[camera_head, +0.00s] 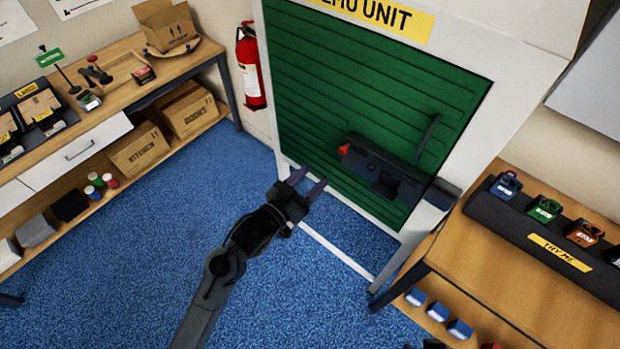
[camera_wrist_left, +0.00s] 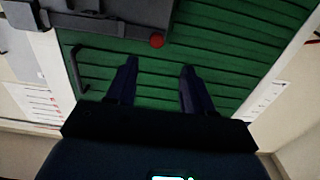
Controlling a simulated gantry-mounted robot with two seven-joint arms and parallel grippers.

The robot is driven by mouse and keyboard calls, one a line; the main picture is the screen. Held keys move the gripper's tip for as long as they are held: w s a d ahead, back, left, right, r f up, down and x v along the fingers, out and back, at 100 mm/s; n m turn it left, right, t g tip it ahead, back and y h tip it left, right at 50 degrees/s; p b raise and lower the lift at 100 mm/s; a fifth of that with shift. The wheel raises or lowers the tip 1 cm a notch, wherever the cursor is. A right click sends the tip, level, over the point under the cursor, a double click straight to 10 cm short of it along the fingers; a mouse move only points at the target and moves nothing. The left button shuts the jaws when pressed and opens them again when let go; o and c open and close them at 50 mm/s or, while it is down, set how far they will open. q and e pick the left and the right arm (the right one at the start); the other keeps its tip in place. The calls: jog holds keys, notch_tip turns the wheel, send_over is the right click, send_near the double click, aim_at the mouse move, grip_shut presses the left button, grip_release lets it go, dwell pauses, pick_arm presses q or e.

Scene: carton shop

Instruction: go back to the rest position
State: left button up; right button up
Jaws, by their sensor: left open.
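My left gripper (camera_head: 306,186) is open and empty, in front of the lower part of the green slatted shutter (camera_head: 370,90) of the demo unit. In the left wrist view its two dark fingers (camera_wrist_left: 156,84) stand apart with green slats behind them and nothing between them. A dark latch bar with a red knob (camera_head: 344,149) crosses the shutter beside the gripper. The red knob also shows in the left wrist view (camera_wrist_left: 157,41), apart from the fingers. My right gripper is in neither view.
A bench (camera_head: 130,92) with boxes and small tools stands at the left. A red fire extinguisher (camera_head: 250,65) hangs on the wall. A display table (camera_head: 530,290) with a "TRY ME" rack (camera_head: 500,225) stands at the right. The blue carpet (camera_head: 150,260) is clear between them.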

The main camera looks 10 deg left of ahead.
pick_arm(q)
jog(key=s+a+f+n+g+y+p, duration=0.1)
jog(key=s+a+g+y+p, duration=0.1)
jog(key=s, duration=0.8)
jog(key=s+a+f+n+g+y+p, duration=0.1)
jog(key=s+a+g+y+p, duration=0.2)
jog(key=s+a+g, duration=0.3)
jog(key=s+a+f+n+g+y+p, duration=0.1)
jog(key=s+a+g+y+p, duration=0.2)
jog(key=s, duration=1.1)
jog(key=shift+s+a+f+n+g+p, duration=0.25)
jog(key=shift+a+f+n+g+p, duration=0.05)
jog(key=shift+a+g+p, duration=0.35)
jog(key=shift+c, duration=0.5)
